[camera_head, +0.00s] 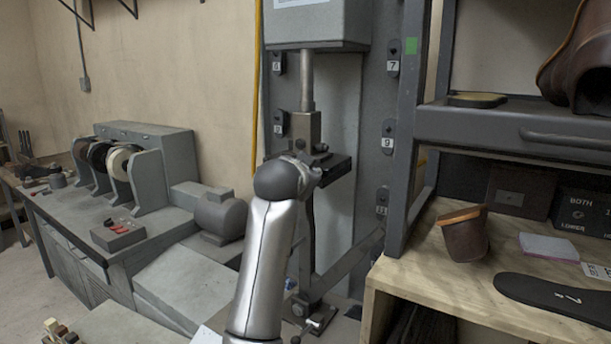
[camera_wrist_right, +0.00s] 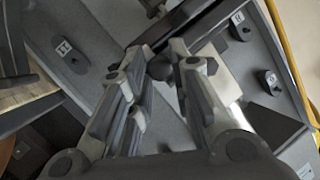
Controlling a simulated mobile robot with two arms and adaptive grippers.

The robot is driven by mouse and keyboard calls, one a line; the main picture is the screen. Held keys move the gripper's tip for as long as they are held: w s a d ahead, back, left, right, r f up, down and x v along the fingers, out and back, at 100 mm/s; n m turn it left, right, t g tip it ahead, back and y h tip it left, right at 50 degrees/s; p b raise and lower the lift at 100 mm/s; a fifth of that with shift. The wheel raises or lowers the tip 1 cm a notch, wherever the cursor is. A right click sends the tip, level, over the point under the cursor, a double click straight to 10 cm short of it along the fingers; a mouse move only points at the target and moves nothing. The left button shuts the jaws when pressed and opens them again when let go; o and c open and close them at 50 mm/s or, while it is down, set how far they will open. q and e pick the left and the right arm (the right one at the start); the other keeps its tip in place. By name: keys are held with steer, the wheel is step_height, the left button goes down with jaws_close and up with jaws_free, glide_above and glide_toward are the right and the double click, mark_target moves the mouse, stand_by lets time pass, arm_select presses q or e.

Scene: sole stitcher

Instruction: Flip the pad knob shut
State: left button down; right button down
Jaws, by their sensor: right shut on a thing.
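The grey stitcher (camera_head: 337,110) stands upright in the middle of the head view, with a vertical shaft (camera_head: 307,80) above a block and a dark pad plate (camera_head: 335,170). My right arm reaches up in front of it, and its wrist hides most of my right gripper there. In the right wrist view my right gripper (camera_wrist_right: 158,62) has its two fingers on either side of a small dark round knob (camera_wrist_right: 160,69), which I take for the pad knob. The fingers are shut on it. My fingers partly hide what it is mounted on. My left gripper is not in view.
Small numbered fittings (camera_head: 393,50) line the stitcher's frame. A shelf (camera_head: 520,125) and a wooden bench (camera_head: 440,290) with a brown cup (camera_head: 466,240) and a black sole (camera_head: 555,299) stand close on the right.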

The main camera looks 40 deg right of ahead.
steer(key=c, duration=1.6)
jaws_free()
steer(key=shift+o, duration=0.2)
